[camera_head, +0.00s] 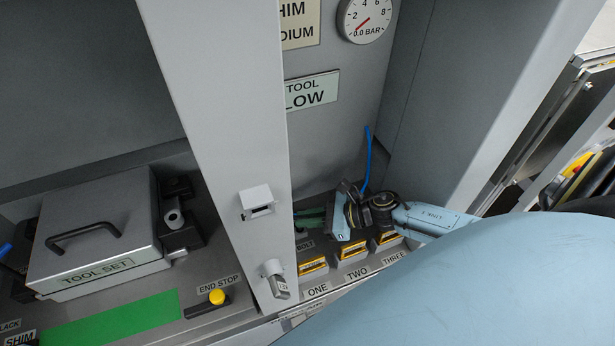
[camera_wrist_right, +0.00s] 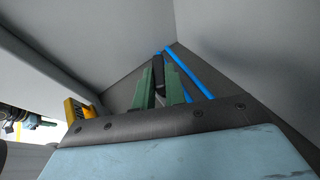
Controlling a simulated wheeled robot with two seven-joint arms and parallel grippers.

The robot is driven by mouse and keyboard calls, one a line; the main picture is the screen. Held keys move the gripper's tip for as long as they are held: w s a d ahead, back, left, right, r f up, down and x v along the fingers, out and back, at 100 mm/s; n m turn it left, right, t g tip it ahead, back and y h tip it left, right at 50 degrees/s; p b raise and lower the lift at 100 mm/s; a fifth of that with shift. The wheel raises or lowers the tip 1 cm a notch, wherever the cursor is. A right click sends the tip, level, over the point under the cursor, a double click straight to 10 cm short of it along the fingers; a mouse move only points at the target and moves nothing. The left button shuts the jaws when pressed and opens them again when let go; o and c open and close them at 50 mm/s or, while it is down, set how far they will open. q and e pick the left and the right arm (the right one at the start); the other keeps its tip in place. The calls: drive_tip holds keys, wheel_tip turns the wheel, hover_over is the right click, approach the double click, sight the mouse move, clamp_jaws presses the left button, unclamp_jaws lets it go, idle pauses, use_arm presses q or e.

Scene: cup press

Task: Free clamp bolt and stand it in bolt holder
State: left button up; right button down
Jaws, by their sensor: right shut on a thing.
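My right gripper (camera_head: 308,219) reaches in behind the grey column, its green fingers low over the bench near a label reading BOLT (camera_head: 305,245). In the right wrist view the green fingers (camera_wrist_right: 160,85) are closed around a slim dark grey piece, which looks like the clamp bolt (camera_wrist_right: 159,72). Only its upper part shows between the fingers; its lower end is hidden. I cannot tell whether it is still seated in something. The bolt holder cannot be made out for sure; the gripper and column cover that area.
Yellow-and-black blocks labelled ONE (camera_head: 313,268), TWO and THREE stand just in front of my right gripper. A blue hose (camera_head: 367,160) rises behind it. The grey column (camera_head: 225,120) stands close on its left. A tool set case (camera_head: 95,235) lies farther left.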

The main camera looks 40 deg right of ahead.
drive_tip(key=shift+f+b, duration=0.65)
drive_tip(key=shift+r, duration=0.1)
drive_tip(key=shift+r+p, duration=0.6)
drive_tip(key=shift+r, duration=0.15)
drive_tip(key=shift+b, duration=0.45)
idle(1.4)
drive_tip(key=shift+f+b, duration=0.9)
drive_tip(key=c, duration=1.4)
unclamp_jaws()
drive_tip(key=shift+o, duration=0.2)
drive_tip(key=shift+s, duration=0.1)
